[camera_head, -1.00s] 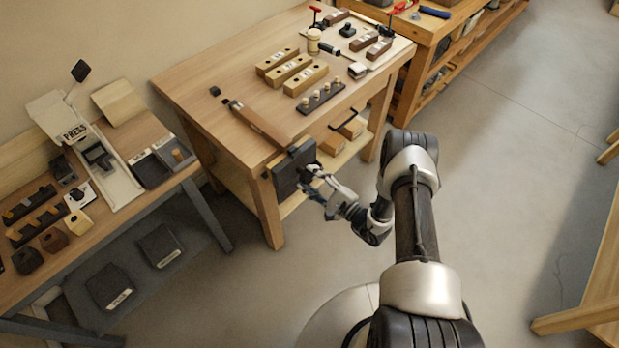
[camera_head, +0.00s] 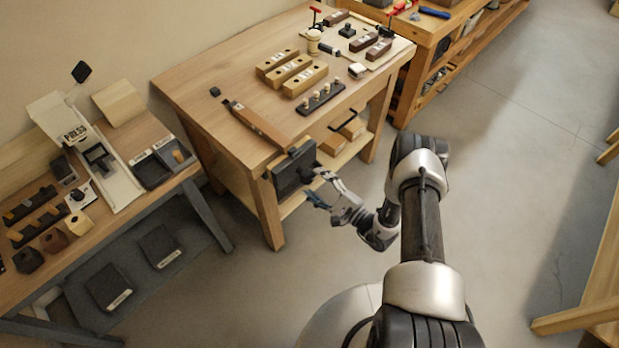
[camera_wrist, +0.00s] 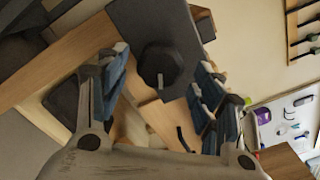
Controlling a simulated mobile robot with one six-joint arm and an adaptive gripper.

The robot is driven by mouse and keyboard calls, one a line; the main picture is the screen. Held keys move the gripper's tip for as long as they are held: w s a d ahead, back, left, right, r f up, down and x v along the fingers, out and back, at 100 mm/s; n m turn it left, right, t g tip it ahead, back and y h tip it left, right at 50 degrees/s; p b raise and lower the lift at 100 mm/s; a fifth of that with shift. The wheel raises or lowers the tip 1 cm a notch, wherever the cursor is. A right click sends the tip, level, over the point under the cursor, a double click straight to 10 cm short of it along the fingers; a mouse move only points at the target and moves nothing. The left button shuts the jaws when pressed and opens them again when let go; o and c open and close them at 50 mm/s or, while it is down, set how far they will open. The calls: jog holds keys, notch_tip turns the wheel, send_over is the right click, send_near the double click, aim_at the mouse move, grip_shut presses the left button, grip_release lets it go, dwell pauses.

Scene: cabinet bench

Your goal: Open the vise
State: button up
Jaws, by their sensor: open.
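The vise (camera_head: 293,169) is a dark, square front jaw at the near corner of the wooden bench. In the wrist view its grey jaw plate (camera_wrist: 150,20) fills the top middle, with a round black hub (camera_wrist: 160,66) on its face. My gripper (camera_head: 324,190) is just right of the jaw's front face in the head view. In the wrist view my gripper (camera_wrist: 163,66) is open and empty, with blue-padded fingers on either side of the hub. I cannot tell whether a finger touches it. The gap behind the jaw is not clear.
The wooden bench top (camera_head: 192,77) holds wooden blocks (camera_head: 289,72), a dark peg strip (camera_head: 321,98) and a long wooden bar (camera_head: 258,124). A side table with a press (camera_head: 97,157) stands at left. The floor (camera_head: 500,190) at right is open.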

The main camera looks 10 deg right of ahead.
jog(key=shift+v, duration=2.4)
